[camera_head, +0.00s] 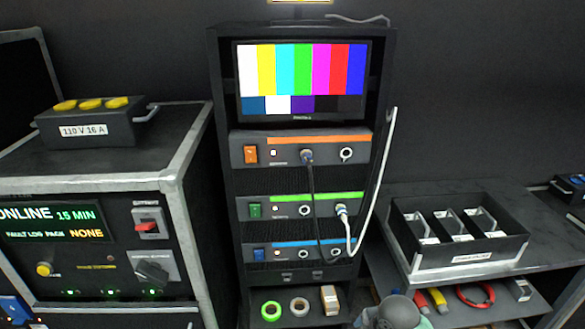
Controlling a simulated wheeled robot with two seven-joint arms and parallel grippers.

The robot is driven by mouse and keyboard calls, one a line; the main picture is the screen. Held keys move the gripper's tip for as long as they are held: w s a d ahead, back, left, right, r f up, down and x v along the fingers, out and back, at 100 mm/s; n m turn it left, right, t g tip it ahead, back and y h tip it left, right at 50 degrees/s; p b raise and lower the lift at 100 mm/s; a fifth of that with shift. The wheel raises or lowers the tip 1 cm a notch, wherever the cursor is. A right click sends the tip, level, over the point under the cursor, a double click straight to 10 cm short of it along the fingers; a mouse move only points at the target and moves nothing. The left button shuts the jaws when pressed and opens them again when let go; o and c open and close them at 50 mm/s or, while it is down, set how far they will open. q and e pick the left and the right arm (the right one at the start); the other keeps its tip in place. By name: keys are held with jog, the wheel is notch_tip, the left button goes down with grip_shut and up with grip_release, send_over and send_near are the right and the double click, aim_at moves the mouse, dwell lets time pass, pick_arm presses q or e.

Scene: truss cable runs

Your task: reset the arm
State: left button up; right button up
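Neither of my grippers shows in the head view. A grey rounded part, which looks like a piece of my arm, shows at the bottom edge right of centre; no fingers are visible on it. In the middle stands a black rack (216,120) with a colour-bar monitor (303,80). Below it are an orange-striped unit (260,139), a green-striped unit (262,199) and a blue-striped unit (262,245). A dark cable (312,185) hangs from the orange unit's middle socket. A white cable (373,195) runs from the green unit's right socket up the rack's right side.
On the left, a flight case (190,145) carries a yellow-capped power box (90,128). On the right, a black tray (472,260) with several handled modules sits on a bench (555,255). Tape rolls (271,310) lie on the rack's bottom shelf, and tools and a red coil (475,296) lie under the bench.

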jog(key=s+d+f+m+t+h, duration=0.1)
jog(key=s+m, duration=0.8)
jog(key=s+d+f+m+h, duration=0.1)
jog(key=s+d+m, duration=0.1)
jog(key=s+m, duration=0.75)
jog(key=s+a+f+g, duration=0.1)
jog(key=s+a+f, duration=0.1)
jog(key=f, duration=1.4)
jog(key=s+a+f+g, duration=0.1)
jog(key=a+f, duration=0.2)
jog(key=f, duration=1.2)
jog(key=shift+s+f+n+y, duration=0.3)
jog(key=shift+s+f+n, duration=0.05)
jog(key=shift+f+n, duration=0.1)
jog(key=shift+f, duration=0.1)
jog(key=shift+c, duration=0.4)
